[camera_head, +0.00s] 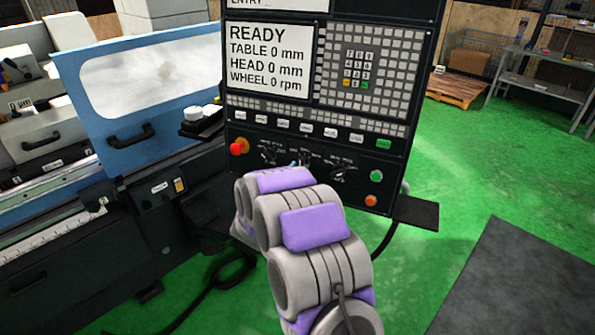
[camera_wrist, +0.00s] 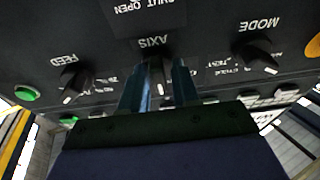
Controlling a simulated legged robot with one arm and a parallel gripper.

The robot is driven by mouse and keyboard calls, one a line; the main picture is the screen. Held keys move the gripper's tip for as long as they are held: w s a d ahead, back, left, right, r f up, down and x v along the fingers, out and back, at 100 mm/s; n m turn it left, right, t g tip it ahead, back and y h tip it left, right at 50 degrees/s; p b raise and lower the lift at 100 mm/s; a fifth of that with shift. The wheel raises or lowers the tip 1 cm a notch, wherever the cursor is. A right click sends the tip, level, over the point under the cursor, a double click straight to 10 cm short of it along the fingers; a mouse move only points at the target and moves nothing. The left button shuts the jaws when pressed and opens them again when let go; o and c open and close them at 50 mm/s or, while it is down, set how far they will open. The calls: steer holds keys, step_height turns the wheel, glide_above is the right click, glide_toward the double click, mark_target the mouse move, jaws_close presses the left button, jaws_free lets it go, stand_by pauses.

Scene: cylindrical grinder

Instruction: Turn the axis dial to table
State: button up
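The axis dial (camera_wrist: 157,70) is a dark knob with a pale pointer mark, under the label AXIS, which shows upside down in the wrist view. My gripper (camera_wrist: 158,78) has its two blue-grey fingers on either side of this dial. The fingers are apart, and a narrow gap shows beside the dial, so the gripper looks open; whether either finger touches it I cannot tell. In the head view, my arm reaches to the lower part of the black control panel (camera_head: 312,125) and hides most of the gripper. The position words around the dial are not readable.
In the wrist view, the feed dial (camera_wrist: 72,82) is left of the gripper and the mode dial (camera_wrist: 260,55) right. In the head view, a red emergency button (camera_head: 236,149) and green (camera_head: 376,176) and red (camera_head: 371,200) buttons flank the dials. The screen (camera_head: 268,60) reads READY.

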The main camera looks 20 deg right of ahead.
steer(key=shift+o, duration=1)
steer(key=shift+r, duration=0.1)
steer(key=shift+s+a, duration=0.1)
steer(key=p+v, duration=0.2)
steer(key=v, duration=1.5)
steer(key=shift+s+a, duration=0.1)
